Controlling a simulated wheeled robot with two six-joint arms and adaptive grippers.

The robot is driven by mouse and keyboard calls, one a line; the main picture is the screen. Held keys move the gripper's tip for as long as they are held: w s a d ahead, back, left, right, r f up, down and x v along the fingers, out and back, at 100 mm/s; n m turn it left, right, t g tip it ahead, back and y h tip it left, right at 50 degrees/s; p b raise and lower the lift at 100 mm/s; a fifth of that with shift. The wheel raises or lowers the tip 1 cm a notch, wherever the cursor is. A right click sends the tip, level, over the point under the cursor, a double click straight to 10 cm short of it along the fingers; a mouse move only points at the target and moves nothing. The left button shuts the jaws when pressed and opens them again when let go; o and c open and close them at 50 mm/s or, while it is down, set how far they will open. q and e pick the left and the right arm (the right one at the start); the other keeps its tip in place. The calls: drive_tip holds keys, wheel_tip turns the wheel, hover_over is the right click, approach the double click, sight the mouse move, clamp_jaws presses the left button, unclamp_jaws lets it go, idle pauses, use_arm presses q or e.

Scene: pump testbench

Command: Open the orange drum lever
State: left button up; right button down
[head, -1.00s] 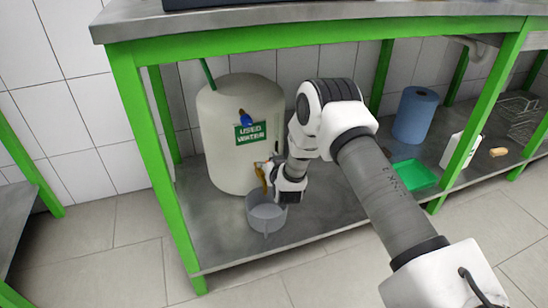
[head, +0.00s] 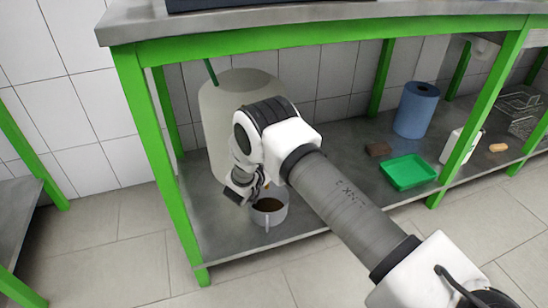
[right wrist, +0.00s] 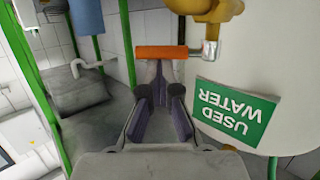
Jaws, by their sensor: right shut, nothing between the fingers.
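The pale drum (head: 217,108) stands on the lower shelf, partly hidden by my right arm. In the right wrist view the drum (right wrist: 262,55) shows upside down with its green "USED WATER" label (right wrist: 236,112). The orange lever (right wrist: 162,52) lies across that view, joined by a metal stem to the brass tap (right wrist: 206,10). My right gripper (right wrist: 162,88) is shut and empty, its tips close against the lever; contact is not certain. In the head view my right gripper (head: 240,192) is left of the grey jug (head: 270,219), which holds something brown. My left gripper is out of view.
Green bench legs (head: 158,165) and the worktop (head: 330,12) frame the space.

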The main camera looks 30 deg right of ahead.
drive_tip(key=m+g+b, duration=0.1)
drive_tip(key=g, duration=0.1)
drive_tip(key=a+m+g+h+b, duration=0.1)
drive_tip(key=m+g, duration=0.1)
drive_tip(key=a+m+g+h+b, duration=0.1)
drive_tip(key=m+g+b, duration=0.1)
drive_tip(key=shift+s+f, duration=0.15)
drive_tip(key=shift+f, duration=0.1)
drive_tip(key=shift+a+m+g+b, duration=0.3)
drive_tip(key=shift+m+g+b, duration=0.1)
drive_tip(key=shift+m+g, duration=0.5)
drive_tip(key=shift+a+r, duration=0.15)
drive_tip(key=shift+a, duration=0.25)
drive_tip(key=shift+r, duration=0.1)
wheel_tip(320, 180, up, 10)
idle(0.5)
